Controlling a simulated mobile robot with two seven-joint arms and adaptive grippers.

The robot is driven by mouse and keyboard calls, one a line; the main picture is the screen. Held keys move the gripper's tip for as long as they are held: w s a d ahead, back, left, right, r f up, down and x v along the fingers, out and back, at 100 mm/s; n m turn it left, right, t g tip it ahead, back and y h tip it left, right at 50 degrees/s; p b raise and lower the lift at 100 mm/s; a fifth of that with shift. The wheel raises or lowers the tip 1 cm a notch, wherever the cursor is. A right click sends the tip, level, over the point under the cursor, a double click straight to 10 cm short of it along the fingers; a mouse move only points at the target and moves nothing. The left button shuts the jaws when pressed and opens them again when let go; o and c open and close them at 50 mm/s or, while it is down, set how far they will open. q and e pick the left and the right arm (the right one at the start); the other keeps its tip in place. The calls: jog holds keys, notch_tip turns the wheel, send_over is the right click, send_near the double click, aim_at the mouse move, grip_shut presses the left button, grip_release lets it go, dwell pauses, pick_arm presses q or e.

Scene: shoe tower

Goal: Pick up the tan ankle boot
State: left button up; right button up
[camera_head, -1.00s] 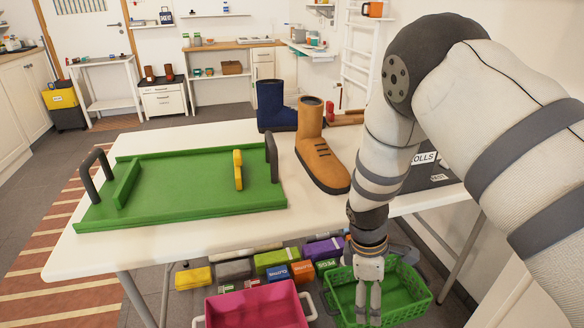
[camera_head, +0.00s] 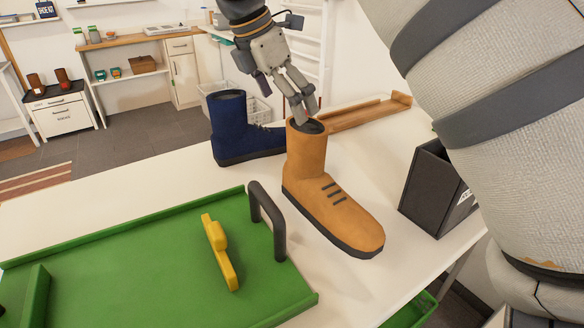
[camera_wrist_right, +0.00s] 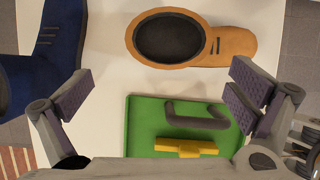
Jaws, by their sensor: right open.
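The tan ankle boot (camera_head: 318,185) stands upright on the white table, its toe pointing to the front right in the head view. I cannot tell whether a finger touches the boot rim. My left gripper is not in view.
A navy boot (camera_head: 240,135) stands close behind and left of the tan one. A green tray (camera_head: 130,262) with dark handles and a yellow piece (camera_head: 219,252) lies in front. A dark box (camera_head: 432,190) is at right and a wooden tray (camera_head: 365,112) behind. White table (camera_head: 345,285) shows between.

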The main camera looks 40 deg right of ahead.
aim_at(308, 146)
jog(key=x, duration=0.3)
jog(key=s+x, duration=0.1)
jog(key=x, duration=0.6)
jog(key=shift+s+d+f, duration=0.25)
jog(key=shift+s+f, duration=0.05)
jog(key=shift+s, duration=0.05)
jog(key=shift+w+d+f, duration=0.1)
jog(key=shift+f, duration=0.2)
jog(key=c, duration=1.7)
